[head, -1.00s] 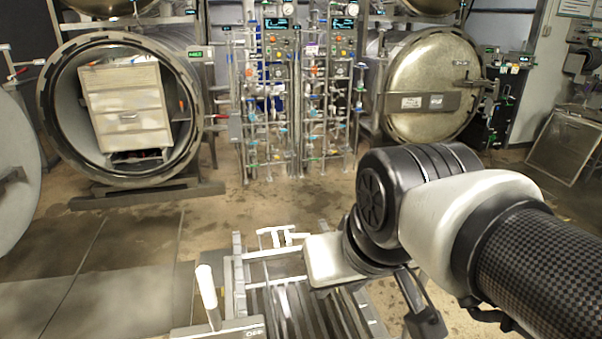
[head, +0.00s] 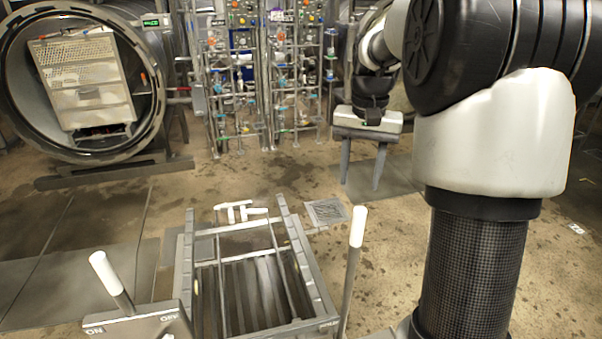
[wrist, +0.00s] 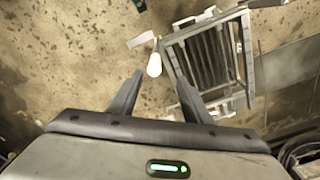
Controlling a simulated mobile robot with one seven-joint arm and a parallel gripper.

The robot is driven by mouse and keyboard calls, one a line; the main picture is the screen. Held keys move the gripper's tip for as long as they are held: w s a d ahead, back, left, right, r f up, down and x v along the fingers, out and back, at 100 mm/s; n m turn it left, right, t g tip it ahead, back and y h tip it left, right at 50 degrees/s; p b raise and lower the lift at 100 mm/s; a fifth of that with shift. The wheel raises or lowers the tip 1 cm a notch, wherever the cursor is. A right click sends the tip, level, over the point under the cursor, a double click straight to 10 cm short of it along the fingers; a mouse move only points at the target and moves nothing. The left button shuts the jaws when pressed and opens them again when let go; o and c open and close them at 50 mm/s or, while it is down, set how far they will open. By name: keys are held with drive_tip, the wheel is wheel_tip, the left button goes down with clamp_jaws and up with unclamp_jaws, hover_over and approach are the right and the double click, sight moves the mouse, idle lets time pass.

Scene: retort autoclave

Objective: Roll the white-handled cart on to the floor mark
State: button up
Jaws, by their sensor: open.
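A grey metal cart frame (head: 310,262) with slats or rollers inside stands at the bottom middle of the head view. White-capped levers rise beside it, one at the left (head: 104,270) and one at the right (head: 357,226); a white T-shaped piece (head: 240,211) is at its far end. My gripper (head: 360,186) is open and empty, fingers down, beyond the cart and to its right. In the wrist view the cart (wrist: 247,62) is at the upper right, and a white handle end (wrist: 154,66) shows just past the open fingers (wrist: 162,76), apart from them. I cannot identify the floor mark.
An open round autoclave (head: 150,110) holding a perforated rack (head: 90,85) stands at the back left. Valve piping (head: 265,75) stands at the back middle. A floor grate (head: 327,211) lies beyond the cart. Grey floor plates (head: 60,250) lie left. Stained floor between is open.

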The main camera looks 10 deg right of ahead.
sight(357, 230)
drive_tip(key=f, duration=0.6)
drive_tip(key=d+f, duration=0.1)
drive_tip(key=f, duration=0.5)
drive_tip(key=w+d+f, duration=0.1)
drive_tip(key=f, duration=0.6)
drive_tip(key=shift+w, duration=0.1)
drive_tip(key=shift+a, duration=0.1)
drive_tip(key=shift+r, duration=0.1)
clamp_jaws()
